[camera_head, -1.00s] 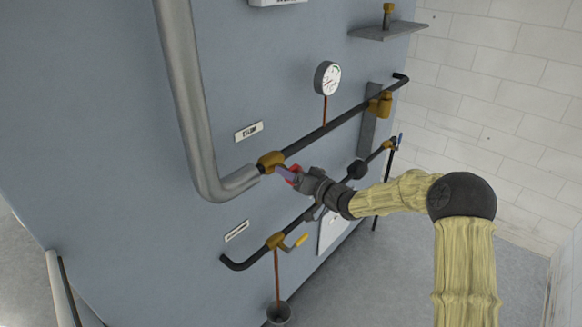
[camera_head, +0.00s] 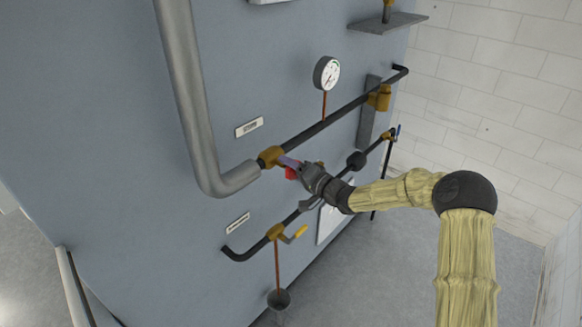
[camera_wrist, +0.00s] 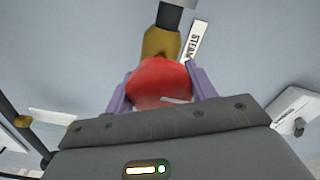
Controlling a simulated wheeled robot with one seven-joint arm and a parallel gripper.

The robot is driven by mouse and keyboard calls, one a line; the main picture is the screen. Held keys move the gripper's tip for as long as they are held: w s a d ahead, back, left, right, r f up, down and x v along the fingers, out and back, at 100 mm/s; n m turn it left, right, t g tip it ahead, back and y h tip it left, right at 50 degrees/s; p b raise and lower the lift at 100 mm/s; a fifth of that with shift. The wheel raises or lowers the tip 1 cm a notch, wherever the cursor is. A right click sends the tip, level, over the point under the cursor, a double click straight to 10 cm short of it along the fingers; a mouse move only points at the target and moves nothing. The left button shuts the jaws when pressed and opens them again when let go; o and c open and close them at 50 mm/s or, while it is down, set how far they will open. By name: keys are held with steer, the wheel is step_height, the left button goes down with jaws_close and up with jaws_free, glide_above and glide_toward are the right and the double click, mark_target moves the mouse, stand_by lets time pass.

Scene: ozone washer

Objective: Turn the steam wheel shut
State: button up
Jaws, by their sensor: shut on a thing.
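The red steam wheel (camera_wrist: 160,82) sits on a brass valve body (camera_wrist: 160,44) under the STEAM label (camera_wrist: 195,40) in the wrist view. In the head view the red wheel (camera_head: 291,173) shows only in part, behind my gripper, beside the brass valve (camera_head: 270,156) on the upper pipe. My gripper (camera_head: 291,165) is shut on the wheel, with one purple finger on each side of it in the wrist view (camera_wrist: 160,90). A light mark shows on the wheel's near face. The wheel's far side is hidden.
A thick grey pipe (camera_head: 188,110) runs down to the valve from the left. A gauge (camera_head: 326,73) stands above the dark upper pipe (camera_head: 345,112). Below is a lower pipe with a yellow-handled valve (camera_head: 276,232) and a drain funnel (camera_head: 279,299). A shelf (camera_head: 388,22) juts out at upper right.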

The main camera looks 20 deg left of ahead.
steer(key=shift+s+f, duration=0.1)
steer(key=shift+f, duration=0.15)
steer(key=o, duration=0.8)
steer(key=shift+c, duration=0.2)
steer(key=shift+o, duration=1.1)
steer(key=shift+r, duration=0.15)
steer(key=b+v, duration=0.5)
steer(key=v, duration=1.2)
steer(key=shift+d+b, duration=0.15)
steer(key=shift+b, duration=0.15)
